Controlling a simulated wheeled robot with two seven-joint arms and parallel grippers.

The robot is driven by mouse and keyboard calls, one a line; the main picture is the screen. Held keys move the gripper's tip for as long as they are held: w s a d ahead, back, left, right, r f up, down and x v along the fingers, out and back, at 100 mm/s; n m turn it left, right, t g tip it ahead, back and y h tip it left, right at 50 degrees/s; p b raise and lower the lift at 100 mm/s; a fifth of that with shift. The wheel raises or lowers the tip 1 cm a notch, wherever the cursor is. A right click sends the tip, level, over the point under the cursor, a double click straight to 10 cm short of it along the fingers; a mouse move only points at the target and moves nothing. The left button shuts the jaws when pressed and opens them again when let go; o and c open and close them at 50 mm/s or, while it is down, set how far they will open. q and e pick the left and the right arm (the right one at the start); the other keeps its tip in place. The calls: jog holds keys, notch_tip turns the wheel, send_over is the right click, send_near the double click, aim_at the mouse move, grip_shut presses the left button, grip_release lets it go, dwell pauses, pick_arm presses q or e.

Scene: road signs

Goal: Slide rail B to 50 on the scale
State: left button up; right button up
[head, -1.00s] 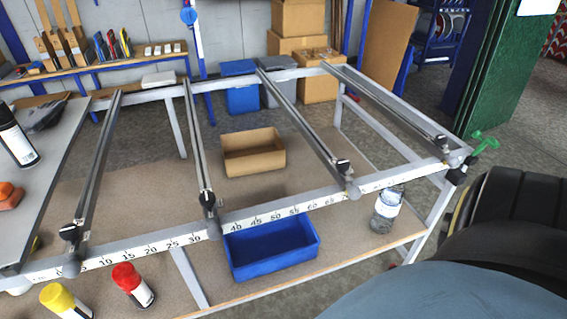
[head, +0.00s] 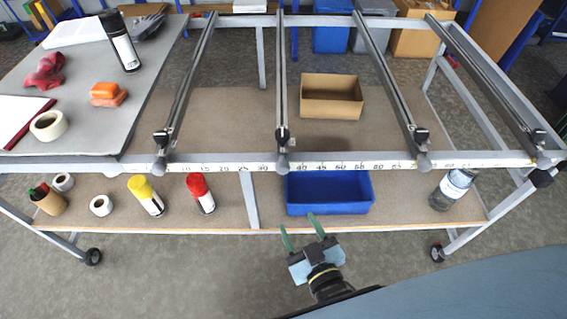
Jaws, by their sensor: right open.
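Four metal rails cross the table frame from back to front, and I cannot read a letter on any. From left, the first rail (head: 187,92) stands near 5 on the scale (head: 340,167). The second rail (head: 282,80) has its front knob near 35. The third rail (head: 385,75) ends near 70, and the fourth rail (head: 490,80) is at the far right. The 50 mark lies between the second and third rails. My right gripper (head: 300,223) is open and empty in front of the frame, below the scale, near the blue bin. My left gripper is out of view.
A blue bin (head: 330,208), spray cans (head: 201,194) and a bottle (head: 453,188) stand on the lower shelf. A cardboard box (head: 331,113) is farther back. A grey panel (head: 75,138) with tape and tools covers the left. Floor in front is clear.

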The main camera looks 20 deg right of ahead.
jog(key=t, duration=0.1)
send_near(285, 173)
jog(key=s, duration=0.2)
jog(key=shift+h, duration=0.4)
jog(key=w, duration=1.3)
jog(key=shift+w+a, duration=0.15)
jog(key=shift+a, duration=0.25)
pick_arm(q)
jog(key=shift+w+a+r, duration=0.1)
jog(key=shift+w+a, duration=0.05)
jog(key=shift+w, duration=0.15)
